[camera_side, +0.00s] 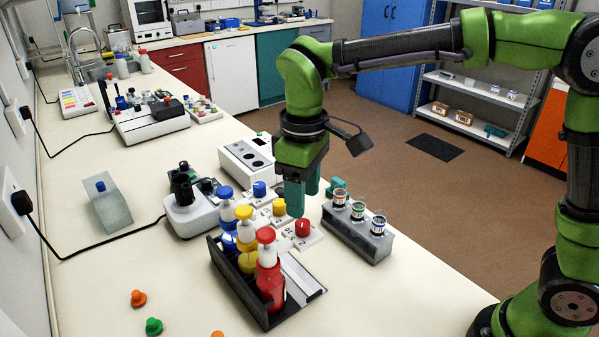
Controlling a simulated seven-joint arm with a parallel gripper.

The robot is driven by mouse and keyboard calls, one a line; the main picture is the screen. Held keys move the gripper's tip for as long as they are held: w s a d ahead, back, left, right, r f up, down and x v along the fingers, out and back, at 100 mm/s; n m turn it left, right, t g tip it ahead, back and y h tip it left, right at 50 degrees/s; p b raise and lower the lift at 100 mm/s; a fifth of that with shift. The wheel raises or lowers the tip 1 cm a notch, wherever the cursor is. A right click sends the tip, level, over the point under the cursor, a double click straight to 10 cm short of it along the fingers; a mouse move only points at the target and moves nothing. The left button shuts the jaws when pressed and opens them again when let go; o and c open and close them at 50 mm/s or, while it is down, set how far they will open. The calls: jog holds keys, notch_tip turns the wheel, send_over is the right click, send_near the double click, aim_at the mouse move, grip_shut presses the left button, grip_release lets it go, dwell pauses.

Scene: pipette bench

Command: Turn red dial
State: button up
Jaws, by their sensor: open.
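The red dial (302,227) sits on a small white base plate (311,240) on the bench, at the near end of a row with a yellow dial (279,207) and a blue dial (259,189). My gripper (303,195) points down above and just behind the red dial, near the yellow one. Its teal fingers are apart with nothing seen between them. The left fingertip looks close to the red and yellow dials, but I cannot tell whether it touches either.
A grey rack (358,235) with three small jars stands right of the red dial. A black holder (240,284) with blue, yellow and red bottles stands to the left and in front. A white instrument (247,160) is behind. The bench's front right is clear.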

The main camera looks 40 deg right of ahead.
aim_at(302, 222)
notch_tip(302, 222, up, 11)
jog(key=shift+w, duration=0.1)
dwell(0.4)
jog(key=s+d+f+m+t+y, duration=0.1)
jog(key=s+d+f+m+t, duration=0.2)
jog(key=s+d, duration=0.3)
jog(key=s+d+f+m+t+y, duration=0.1)
jog(key=s+d+f+m+t, duration=0.3)
jog(key=d, duration=0.5)
jog(key=s+f+m, duration=0.1)
jog(key=s+m, duration=0.1)
jog(key=s, duration=0.1)
jog(key=shift+d+f+m, duration=0.3)
jog(key=shift+d+f, duration=0.05)
jog(key=shift+d, duration=0.05)
